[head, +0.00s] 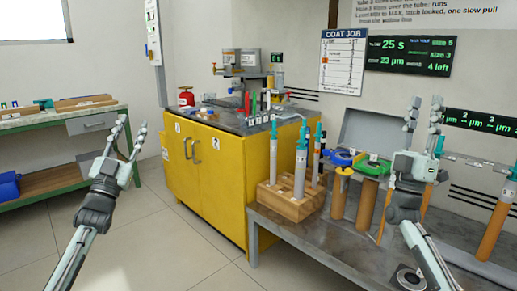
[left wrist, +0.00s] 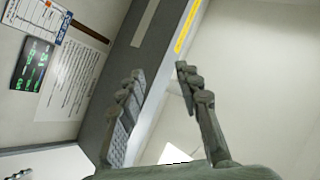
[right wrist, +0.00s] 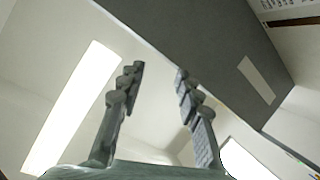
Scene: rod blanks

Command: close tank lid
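A grey upright panel (head: 375,132) stands behind the grey table at the right in the head view. It may be the raised tank lid, but I cannot tell; the tank itself is not clearly seen. My right gripper (head: 425,105) is raised in front of the table's right part, open and empty, fingers pointing up. It also shows open in the right wrist view (right wrist: 160,70). My left gripper (head: 132,126) is raised over the floor at the left, open and empty. It is open in the left wrist view (left wrist: 158,72) too. Neither gripper touches the panel.
A wooden block (head: 290,202) with upright grey tubes stands on the grey table (head: 315,238). A yellow cabinet (head: 208,165) stands at the middle; a green-framed bench (head: 60,120) is left. Floor between is clear.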

